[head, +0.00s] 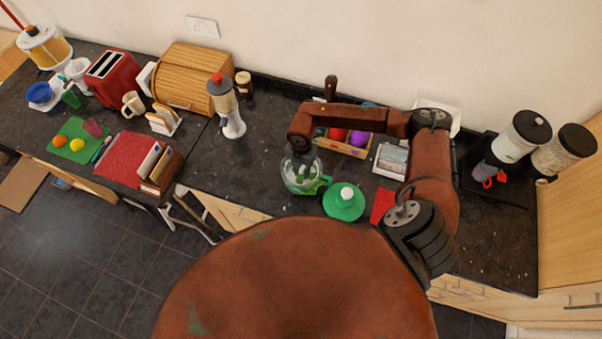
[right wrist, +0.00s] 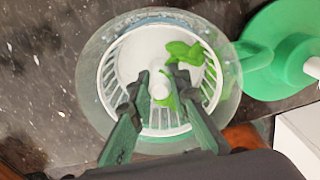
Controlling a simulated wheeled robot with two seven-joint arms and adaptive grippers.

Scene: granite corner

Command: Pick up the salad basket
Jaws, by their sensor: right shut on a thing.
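The salad basket (right wrist: 128,58) is white and slatted, with a few green leaves (right wrist: 185,52) in it, in the right wrist view. It sits inside a clear bowl (right wrist: 88,62), which also shows in the head view (head: 287,184). My right gripper (right wrist: 158,84) reaches down into the basket and is shut on its white centre post. In the head view my right gripper (head: 303,168) is over the bowl and hides part of the basket. I cannot tell whether the basket is lifted off the bowl's floor. My left gripper is not in view.
A green lid with a white knob (head: 344,203) lies right of the bowl. A red item (head: 382,206) is beyond it. A wooden box with colourful things (head: 345,146) stands behind. The counter left of the bowl (head: 245,170) is clear.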

